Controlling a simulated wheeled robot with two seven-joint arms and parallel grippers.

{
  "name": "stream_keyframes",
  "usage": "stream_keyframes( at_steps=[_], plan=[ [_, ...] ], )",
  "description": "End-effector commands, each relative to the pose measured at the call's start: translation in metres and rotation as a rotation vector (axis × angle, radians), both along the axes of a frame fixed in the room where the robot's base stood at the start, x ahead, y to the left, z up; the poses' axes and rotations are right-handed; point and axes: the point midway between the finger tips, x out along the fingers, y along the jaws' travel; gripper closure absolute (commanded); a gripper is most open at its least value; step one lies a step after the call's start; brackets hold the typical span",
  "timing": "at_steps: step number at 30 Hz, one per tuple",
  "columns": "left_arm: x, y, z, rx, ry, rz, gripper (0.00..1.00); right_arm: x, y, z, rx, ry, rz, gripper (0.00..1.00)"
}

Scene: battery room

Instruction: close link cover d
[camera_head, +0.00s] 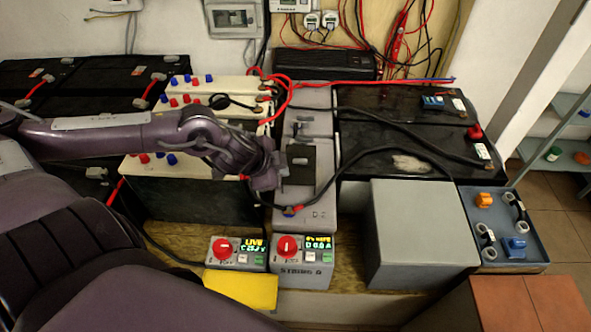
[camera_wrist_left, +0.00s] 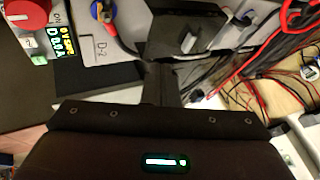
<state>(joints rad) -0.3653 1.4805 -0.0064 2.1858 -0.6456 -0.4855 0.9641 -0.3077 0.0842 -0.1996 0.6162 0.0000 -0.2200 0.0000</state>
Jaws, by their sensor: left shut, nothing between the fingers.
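A dark plate (camera_head: 299,166), which looks like link cover d, sits on the grey battery block (camera_head: 318,212) in the middle of the bench. The cover also shows in the left wrist view (camera_wrist_left: 178,22), beyond a block face marked D-2 (camera_wrist_left: 98,49). I cannot tell how far it is tilted. My left gripper (camera_head: 272,184) is shut and empty, close to the cover's left edge; whether it touches is unclear. Its dark fingers show in the left wrist view (camera_wrist_left: 160,85). My right gripper is not in view.
Two control boxes with red knobs, one reading LIVE (camera_head: 238,252) and one marked STRING D (camera_head: 301,262), stand in front. A grey box (camera_head: 422,235) and a blue tray (camera_head: 515,257) stand to the right. Black cables (camera_head: 385,150) run beside the grey block.

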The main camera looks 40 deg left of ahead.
Motion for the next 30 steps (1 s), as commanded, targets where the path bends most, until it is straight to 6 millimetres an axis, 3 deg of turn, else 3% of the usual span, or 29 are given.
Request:
stream_keyframes(
  at_steps=[3, 9, 17, 22, 30],
  plan=[
    [0.007, 0.002, -0.009, -0.004, -0.006, 0.010, 1.00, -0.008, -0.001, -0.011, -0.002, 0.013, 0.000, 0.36],
    [0.018, -0.004, -0.022, -0.007, -0.006, 0.002, 1.00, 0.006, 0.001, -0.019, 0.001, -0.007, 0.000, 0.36],
    [0.046, -0.007, -0.061, -0.007, -0.001, 0.003, 1.00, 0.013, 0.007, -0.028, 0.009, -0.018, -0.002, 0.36],
    [0.068, 0.008, -0.059, 0.000, -0.002, 0.003, 1.00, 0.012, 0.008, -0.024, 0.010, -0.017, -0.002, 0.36],
    [0.079, 0.016, -0.060, 0.001, 0.000, 0.001, 1.00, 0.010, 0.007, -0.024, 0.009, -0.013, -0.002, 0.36]
  ],
)
